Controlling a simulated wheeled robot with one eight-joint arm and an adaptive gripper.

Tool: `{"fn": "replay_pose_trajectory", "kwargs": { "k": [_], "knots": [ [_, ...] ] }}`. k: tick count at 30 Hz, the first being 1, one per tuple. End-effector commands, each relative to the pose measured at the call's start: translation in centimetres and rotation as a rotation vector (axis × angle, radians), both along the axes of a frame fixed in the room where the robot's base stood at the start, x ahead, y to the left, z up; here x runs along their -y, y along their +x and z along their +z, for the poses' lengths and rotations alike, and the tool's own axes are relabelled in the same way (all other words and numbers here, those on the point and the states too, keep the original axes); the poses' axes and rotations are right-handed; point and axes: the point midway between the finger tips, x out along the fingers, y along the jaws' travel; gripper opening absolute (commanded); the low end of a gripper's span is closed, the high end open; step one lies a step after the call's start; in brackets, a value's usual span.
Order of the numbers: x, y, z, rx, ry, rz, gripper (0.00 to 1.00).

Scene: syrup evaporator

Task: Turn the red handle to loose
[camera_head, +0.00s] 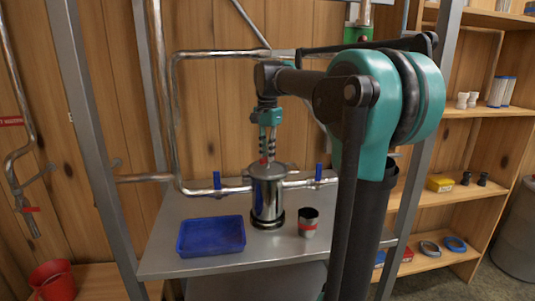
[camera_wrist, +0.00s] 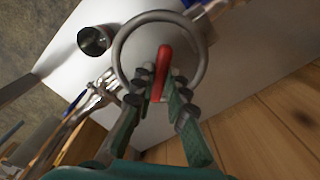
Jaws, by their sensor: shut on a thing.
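The red handle (camera_wrist: 164,56) is a short bar on top of a round metal canister (camera_head: 268,198) that stands upright on a metal table. In the wrist view the handle lies between the two fingertips of my gripper (camera_wrist: 160,80), inside the canister's round rim (camera_wrist: 122,62). My gripper (camera_head: 267,153) points down from above and is shut on the handle. In the head view only a small red spot of the handle (camera_head: 263,160) shows below the fingers. The handle's far end sticks out past the fingertips in the wrist view.
A blue tray (camera_head: 211,251) lies left of the canister, and a metal cup with a red band (camera_head: 309,223) stands at its right. Pipes with blue valve handles (camera_head: 217,180) (camera_head: 318,172) run on both sides of the canister. Shelves (camera_head: 440,205) with small goods stand at the right.

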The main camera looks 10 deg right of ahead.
Motion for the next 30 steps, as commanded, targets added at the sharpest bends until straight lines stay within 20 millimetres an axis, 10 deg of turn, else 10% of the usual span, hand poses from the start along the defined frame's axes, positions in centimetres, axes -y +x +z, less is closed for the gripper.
{"fn": "replay_pose_trajectory", "kwargs": {
  "k": [30],
  "knots": [
    [0.0, 0.04, 0.04, 0.001, 0.0, 0.963, 0.0]
  ]
}}
